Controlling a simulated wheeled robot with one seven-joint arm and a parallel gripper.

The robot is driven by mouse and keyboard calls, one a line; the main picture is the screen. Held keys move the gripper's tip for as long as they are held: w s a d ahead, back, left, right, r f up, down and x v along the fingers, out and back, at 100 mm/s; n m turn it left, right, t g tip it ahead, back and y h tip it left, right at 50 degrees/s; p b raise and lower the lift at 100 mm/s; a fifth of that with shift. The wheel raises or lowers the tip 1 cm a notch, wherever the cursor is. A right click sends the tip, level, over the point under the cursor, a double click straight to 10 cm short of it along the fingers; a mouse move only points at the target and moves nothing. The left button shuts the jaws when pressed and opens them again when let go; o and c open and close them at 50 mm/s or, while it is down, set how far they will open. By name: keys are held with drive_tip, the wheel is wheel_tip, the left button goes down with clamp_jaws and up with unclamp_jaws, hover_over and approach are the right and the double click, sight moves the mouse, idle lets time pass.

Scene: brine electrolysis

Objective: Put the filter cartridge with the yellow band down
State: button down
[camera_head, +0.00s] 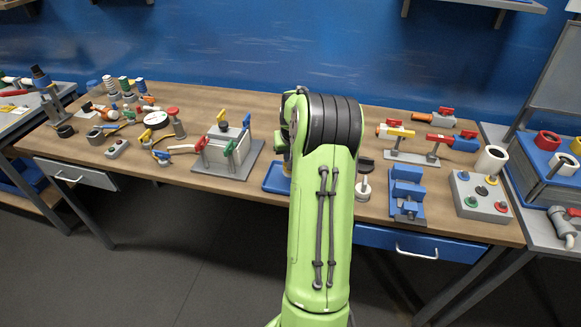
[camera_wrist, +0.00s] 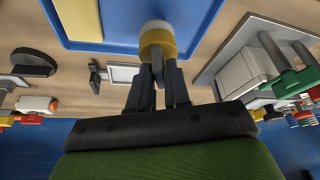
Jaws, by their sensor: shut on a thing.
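The filter cartridge (camera_wrist: 157,38) shows in the wrist view as a short white cylinder with a yellow band. My gripper (camera_wrist: 158,68) is shut on it, with the fingers close together at its near side. The cartridge is in front of the blue tray (camera_wrist: 200,14), near the tray's edge; I cannot tell whether it touches the tray. In the head view the blue tray (camera_head: 275,178) shows on the bench, partly hidden by my arm. My gripper is hidden behind the arm there.
A grey plate with a block and valve handles (camera_head: 228,150) stands left of the tray. A round white-and-black part (camera_head: 363,187) and a blue vise (camera_head: 406,195) stand to the right. Several small parts crowd the left bench.

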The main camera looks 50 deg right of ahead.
drive_tip(key=shift+f, duration=1.5)
